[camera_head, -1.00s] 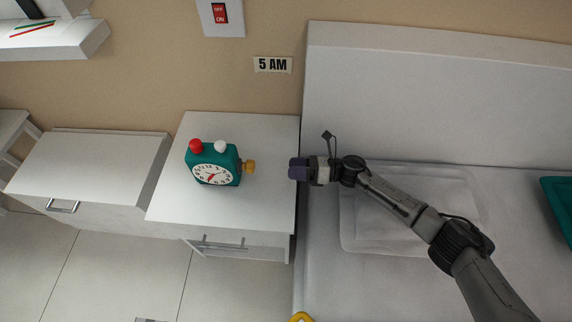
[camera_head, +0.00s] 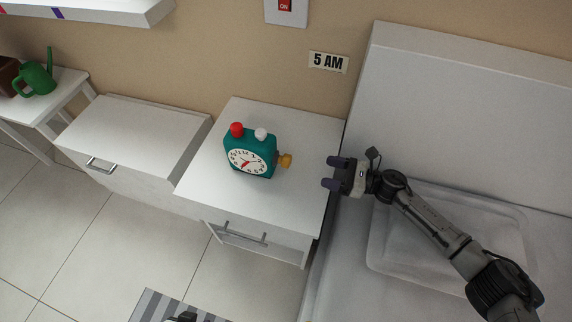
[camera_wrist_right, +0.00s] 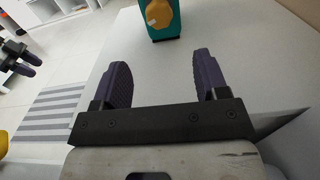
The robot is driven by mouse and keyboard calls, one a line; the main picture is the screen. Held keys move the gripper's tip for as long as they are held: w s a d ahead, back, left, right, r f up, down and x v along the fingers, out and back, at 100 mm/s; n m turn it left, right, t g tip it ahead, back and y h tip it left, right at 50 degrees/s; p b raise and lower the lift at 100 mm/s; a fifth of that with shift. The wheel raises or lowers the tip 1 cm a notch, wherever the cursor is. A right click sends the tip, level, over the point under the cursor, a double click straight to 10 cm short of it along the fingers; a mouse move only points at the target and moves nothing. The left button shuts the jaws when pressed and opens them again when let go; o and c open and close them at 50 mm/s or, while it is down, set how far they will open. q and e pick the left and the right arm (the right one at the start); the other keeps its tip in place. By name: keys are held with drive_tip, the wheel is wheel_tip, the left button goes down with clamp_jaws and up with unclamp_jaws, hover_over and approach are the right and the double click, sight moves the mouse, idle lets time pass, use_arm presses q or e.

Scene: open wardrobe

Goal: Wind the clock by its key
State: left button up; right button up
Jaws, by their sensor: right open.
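The teal clock (camera_head: 262,161) stands upright on the white nightstand (camera_head: 225,197), its white dial facing the front. It has a red knob and a white knob on top. Its orange-yellow key (camera_head: 285,160) sticks out of its right side. In the right wrist view the key (camera_wrist_right: 158,13) shows against the clock's teal side (camera_wrist_right: 166,33), ahead of my fingers. My right gripper (camera_head: 331,173) is open and empty, a short gap to the right of the key, its fingers pointing at it. My left gripper (camera_wrist_right: 22,62) shows small at the left of the right wrist view; its opening is unclear.
A bed with a pale headboard (camera_head: 470,110) stands right of the nightstand. A white cabinet (camera_head: 135,135) stands to its left. A "5 AM" sign (camera_head: 328,62) and a red switch (camera_head: 285,5) are on the wall. The nightstand top around the clock is clear.

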sight(284, 161)
drive_tip(key=shift+a+f+n+b, duration=0.2)
drive_tip(key=shift+n+b, duration=0.1)
drive_tip(key=shift+n, duration=0.5)
drive_tip(key=shift+w+a+r, duration=0.1)
drive_tip(key=shift+a, duration=0.25)
drive_tip(key=b+x, duration=0.4)
drive_tip(key=x, duration=0.9)
drive_tip(key=shift+b, duration=0.35)
drive_tip(key=shift+c, duration=0.5)
drive_tip(key=shift+c, duration=0.6)
drive_tip(key=c, duration=0.7)
